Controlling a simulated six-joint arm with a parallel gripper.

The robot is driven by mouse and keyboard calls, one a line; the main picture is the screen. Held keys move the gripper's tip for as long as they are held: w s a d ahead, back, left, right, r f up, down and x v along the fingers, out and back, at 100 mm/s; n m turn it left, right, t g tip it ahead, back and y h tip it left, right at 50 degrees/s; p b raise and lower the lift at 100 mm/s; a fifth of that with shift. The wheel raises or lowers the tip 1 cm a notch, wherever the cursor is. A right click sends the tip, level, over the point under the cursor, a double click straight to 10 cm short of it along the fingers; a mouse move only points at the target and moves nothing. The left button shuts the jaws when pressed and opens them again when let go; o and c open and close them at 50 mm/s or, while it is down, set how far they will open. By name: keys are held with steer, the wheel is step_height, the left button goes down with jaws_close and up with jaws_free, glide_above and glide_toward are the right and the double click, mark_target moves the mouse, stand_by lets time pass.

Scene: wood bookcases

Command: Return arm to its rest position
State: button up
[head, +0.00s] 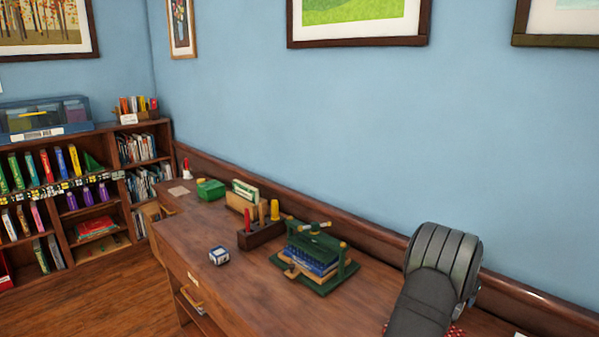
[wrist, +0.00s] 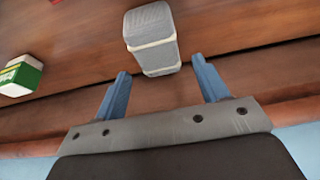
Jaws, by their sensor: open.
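My arm (head: 436,265) rises at the right of the head view, over the right part of the wooden desk (head: 190,240). My gripper is outside the head view. In the wrist view my gripper (wrist: 161,66) shows two blue-grey fingers spread wide apart. A grey rounded block with a pale band (wrist: 152,38) lies beyond the fingertips, in line with the gap. I cannot tell its exact distance from the fingers. Nothing is visibly held.
A green press with blue books (head: 315,258), a dark pen block (head: 260,232) and a small blue-white box (head: 219,255) stand on the desk. A green-white box (wrist: 20,76) shows in the wrist view. The desk's front left is clear. A bookcase (head: 75,195) stands left.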

step_height(320, 180, down, 4)
steer(key=shift+r, duration=0.2)
steer(key=v, duration=1.3)
steer(key=x, duration=1.3)
steer(key=shift+f, duration=0.1)
steer(key=r, duration=0.5)
steer(key=shift+s+d, duration=0.2)
steer(key=shift+s, duration=0.05)
steer(key=s+d+r, duration=0.3)
steer(key=s+r, duration=0.4)
steer(key=s, duration=0.4)
steer(key=s+a+r, duration=0.2)
steer(key=s+a, duration=0.1)
steer(key=a, duration=1.2)
steer(key=w+a+f, duration=0.1)
steer(key=w+f, duration=0.1)
steer(key=w, duration=0.1)
steer(key=w+a+f, duration=0.3)
steer(key=w+f, duration=0.1)
steer(key=w, duration=0.1)
steer(key=shift+w+a, duration=0.3)
steer(key=shift+w, duration=0.05)
steer(key=shift+s+d+r, duration=0.1)
